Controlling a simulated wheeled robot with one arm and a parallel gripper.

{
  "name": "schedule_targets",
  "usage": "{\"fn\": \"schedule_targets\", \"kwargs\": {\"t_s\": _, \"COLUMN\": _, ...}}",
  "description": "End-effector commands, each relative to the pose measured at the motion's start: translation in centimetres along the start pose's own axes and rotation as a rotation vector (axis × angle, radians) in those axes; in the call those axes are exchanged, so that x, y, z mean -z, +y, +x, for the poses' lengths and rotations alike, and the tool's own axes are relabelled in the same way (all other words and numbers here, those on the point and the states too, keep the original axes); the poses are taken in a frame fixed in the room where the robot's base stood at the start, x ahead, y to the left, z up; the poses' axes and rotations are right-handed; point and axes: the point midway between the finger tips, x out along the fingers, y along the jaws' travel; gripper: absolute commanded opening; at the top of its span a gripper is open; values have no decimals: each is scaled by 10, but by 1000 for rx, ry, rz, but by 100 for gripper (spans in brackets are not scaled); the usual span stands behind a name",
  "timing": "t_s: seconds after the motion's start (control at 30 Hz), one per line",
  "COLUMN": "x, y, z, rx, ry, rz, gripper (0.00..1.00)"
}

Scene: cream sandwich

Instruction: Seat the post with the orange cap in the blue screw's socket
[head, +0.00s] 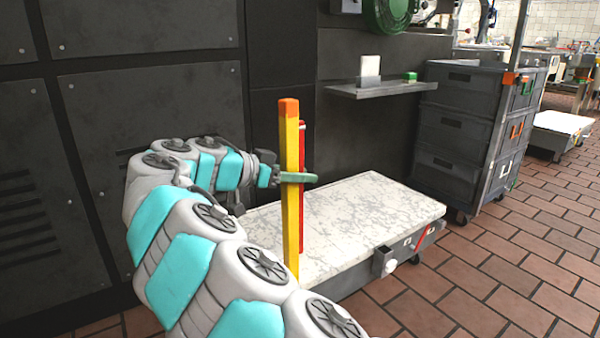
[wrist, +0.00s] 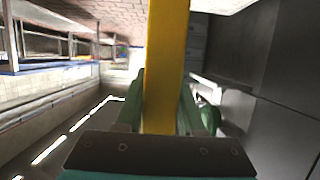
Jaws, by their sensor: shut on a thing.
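The yellow post with the orange cap (head: 289,107) is upright in the head view, in front of the cart. My gripper (head: 299,178) is shut on the post at about mid-height. In the wrist view the yellow post (wrist: 166,65) runs up between the two green fingers of my gripper (wrist: 160,112). The post's lower end comes down by my arm's links and the cart's near edge; I cannot tell whether it touches anything. I cannot make out the blue screw or its socket in either view.
A low cart with a white, worn top (head: 370,215) stands ahead; its top looks mostly clear. A red post (head: 303,140) is partly hidden behind the yellow one. A grey bracket (head: 384,262) juts from the cart's front. A shelf (head: 385,88) and grey drawer unit (head: 455,130) stand behind.

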Motion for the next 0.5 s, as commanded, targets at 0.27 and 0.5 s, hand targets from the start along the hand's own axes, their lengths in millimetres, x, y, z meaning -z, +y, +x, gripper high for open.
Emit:
{"fn": "schedule_targets", "kwargs": {"t_s": 0.27, "x": -2, "y": 0, "z": 1, "rx": 1, "ry": 2, "rz": 1, "gripper": 49}}
{"fn": "schedule_targets", "kwargs": {"t_s": 0.5, "x": -2, "y": 0, "z": 1, "rx": 0, "ry": 1, "rz": 1, "gripper": 72}}
